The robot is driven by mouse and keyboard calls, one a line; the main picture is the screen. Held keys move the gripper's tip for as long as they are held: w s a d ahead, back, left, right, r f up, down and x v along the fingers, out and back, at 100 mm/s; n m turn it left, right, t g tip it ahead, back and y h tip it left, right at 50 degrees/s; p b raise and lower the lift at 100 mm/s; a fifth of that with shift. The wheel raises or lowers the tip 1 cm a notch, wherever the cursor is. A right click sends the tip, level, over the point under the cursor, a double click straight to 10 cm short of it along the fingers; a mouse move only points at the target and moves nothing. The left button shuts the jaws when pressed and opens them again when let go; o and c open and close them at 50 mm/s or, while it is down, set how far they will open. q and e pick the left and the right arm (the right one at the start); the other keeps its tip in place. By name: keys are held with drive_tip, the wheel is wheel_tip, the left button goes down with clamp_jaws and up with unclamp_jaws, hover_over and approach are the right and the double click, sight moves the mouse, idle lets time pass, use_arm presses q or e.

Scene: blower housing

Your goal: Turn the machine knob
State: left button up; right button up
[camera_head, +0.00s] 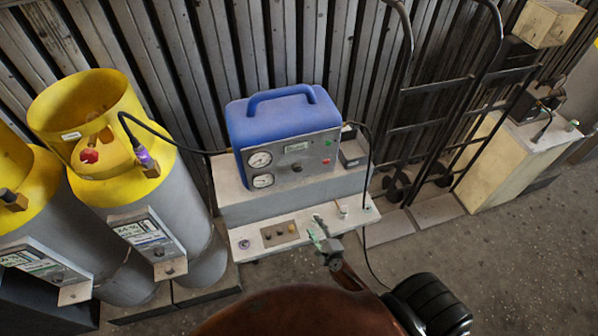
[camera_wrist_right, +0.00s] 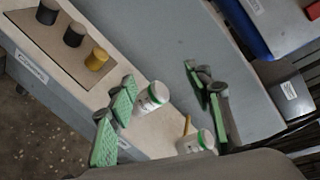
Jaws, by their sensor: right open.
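A blue machine (camera_head: 282,122) stands on a grey block and has a dark knob (camera_head: 297,167) in the middle of its front. Below it, a shelf carries a brown panel (camera_head: 279,233) with several small knobs. In the wrist view, this panel shows two black knobs and a yellow knob (camera_wrist_right: 97,59). My right gripper (camera_head: 322,236) is open over the shelf's right part, right of the panel. Its green-padded fingers (camera_wrist_right: 160,76) are spread apart in the wrist view and hold no knob. My left gripper is out of view.
Yellow-topped cylinders (camera_head: 168,205) stand left. A black hand truck (camera_head: 440,120) stands right. A black cable hangs beside the machine. Floor is free at lower right.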

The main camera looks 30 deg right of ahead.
drive_tip(key=w+r+m+t+h, duration=0.1)
drive_tip(key=w+r+m, duration=0.1)
drive_tip(key=r+m, duration=0.35)
drive_tip(key=w+r+m+t+h, duration=0.1)
drive_tip(key=w+r+m, duration=0.1)
drive_tip(key=r, duration=0.6)
drive_tip(key=m, duration=0.5)
approach(298, 170)
drive_tip(key=f, duration=0.1)
drive_tip(key=shift+m+t, duration=0.3)
drive_tip(key=shift+m, duration=0.05)
drive_tip(key=p+x, duration=0.1)
drive_tip(key=x, duration=0.6)
drive_tip(key=shift+r, duration=0.15)
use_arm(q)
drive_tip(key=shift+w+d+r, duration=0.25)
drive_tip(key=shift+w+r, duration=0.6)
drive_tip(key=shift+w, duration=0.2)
use_arm(e)
drive_tip(key=shift+x, duration=0.8)
drive_tip(key=shift+d, duration=0.1)
drive_tip(key=shift+c, duration=0.2)
